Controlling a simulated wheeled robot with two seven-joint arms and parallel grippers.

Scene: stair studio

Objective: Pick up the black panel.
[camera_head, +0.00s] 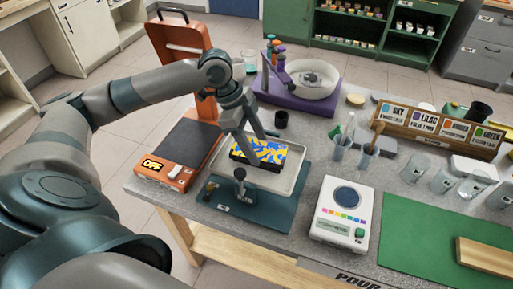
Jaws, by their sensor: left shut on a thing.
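The black panel (273,153) has dark sides and a top covered in yellow and blue swirls. It is at the light tray (283,186) in the middle of the table; I cannot tell whether it touches the tray. My left gripper (250,148) reaches down from above and is shut on the panel at its left part. The fingers hide some of the panel. My right gripper is not in view.
An orange device (168,172) marked OFF stands left of the tray, and a purple-based round machine (300,98) stands behind it. A white scale (341,216) is at the front right. Cups with sticks (368,157) and a labelled wooden rack (436,133) stand farther right.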

